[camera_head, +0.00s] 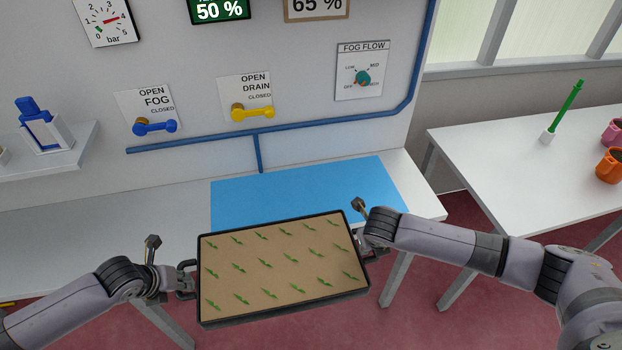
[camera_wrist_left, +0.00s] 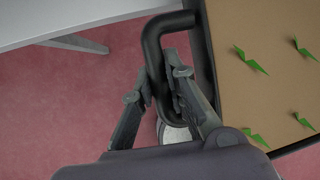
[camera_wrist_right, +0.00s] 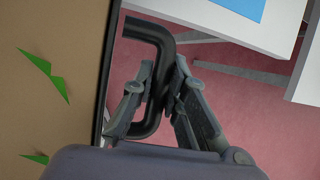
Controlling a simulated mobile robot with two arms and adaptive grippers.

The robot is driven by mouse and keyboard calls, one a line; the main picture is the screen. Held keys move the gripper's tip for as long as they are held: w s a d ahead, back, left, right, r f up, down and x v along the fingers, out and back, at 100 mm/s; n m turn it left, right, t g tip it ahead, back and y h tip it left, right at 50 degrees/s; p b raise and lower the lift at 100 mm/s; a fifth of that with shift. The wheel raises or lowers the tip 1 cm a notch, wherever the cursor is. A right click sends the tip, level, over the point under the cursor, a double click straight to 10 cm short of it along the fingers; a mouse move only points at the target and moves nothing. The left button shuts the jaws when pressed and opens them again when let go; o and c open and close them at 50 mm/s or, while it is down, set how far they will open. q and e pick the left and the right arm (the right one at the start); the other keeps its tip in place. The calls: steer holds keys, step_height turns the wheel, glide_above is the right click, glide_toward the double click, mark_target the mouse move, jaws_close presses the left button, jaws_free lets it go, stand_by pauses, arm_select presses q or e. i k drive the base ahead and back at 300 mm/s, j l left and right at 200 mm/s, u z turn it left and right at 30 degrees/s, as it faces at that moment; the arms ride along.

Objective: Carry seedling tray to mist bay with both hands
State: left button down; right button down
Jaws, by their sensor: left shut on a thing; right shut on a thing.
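The seedling tray (camera_head: 283,268) is a black-rimmed tray of brown soil with rows of small green seedlings. It is held in front of the white bench, slightly tilted in the head view. My left gripper (camera_head: 180,282) is shut on the tray's black left handle, which shows clearly in the left wrist view (camera_wrist_left: 153,60). My right gripper (camera_head: 372,246) is shut on the right handle, also seen in the right wrist view (camera_wrist_right: 163,60). A blue mat (camera_head: 310,185) lies bare on the bench beyond the tray; no label marks it as the mist bay.
The white bench (camera_head: 100,240) is clear left of the mat. Blue fog lever (camera_head: 155,127), yellow drain lever (camera_head: 253,114) and a fog flow dial (camera_head: 363,77) are on the wall above a blue pipe (camera_head: 330,124). A side table (camera_head: 530,150) with mugs (camera_head: 609,166) stands at right.

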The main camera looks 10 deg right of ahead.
mark_target(306, 197)
steer(key=i+l, duration=0.3)
steer(key=i, duration=0.15)
steer(key=i+l, duration=0.35)
steer(key=i, duration=0.05)
